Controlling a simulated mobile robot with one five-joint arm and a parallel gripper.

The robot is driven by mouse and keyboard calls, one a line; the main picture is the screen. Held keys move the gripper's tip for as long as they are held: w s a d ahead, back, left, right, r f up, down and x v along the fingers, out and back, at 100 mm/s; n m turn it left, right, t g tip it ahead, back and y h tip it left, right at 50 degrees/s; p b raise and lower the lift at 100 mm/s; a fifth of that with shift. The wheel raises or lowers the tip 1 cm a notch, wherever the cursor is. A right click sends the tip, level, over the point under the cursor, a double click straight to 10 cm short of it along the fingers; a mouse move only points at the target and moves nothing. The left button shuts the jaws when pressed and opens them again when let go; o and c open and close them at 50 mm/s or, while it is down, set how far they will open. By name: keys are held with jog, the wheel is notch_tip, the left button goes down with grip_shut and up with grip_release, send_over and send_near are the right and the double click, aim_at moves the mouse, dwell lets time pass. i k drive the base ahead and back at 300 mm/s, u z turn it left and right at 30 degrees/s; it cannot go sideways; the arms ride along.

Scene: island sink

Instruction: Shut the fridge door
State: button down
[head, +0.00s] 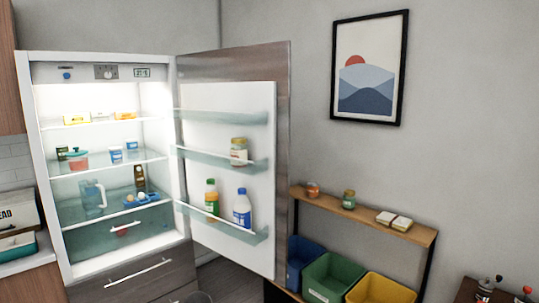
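The fridge (50,100) stands at the left with its lit inside showing. Its door (228,97) is wide open, swung out to the right, with its white inner side facing me. The door's shelves hold a jar (238,151), an orange-and-green bottle (211,198) and a white-and-blue bottle (242,208). Food and containers, among them a blue pitcher (93,198), stand on the inner shelves. The door's outer face and handle are hidden. My gripper is not in view.
A wooden shelf (362,215) with jars stands right of the door. Blue, green (332,278) and yellow (380,290) bins sit below it, close to the door. A counter (25,262) adjoins the fridge at the left. A framed picture (369,67) hangs on the wall.

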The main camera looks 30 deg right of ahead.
aim_at(225, 94)
jog(key=i, duration=0.85)
jog(key=z, duration=0.05)
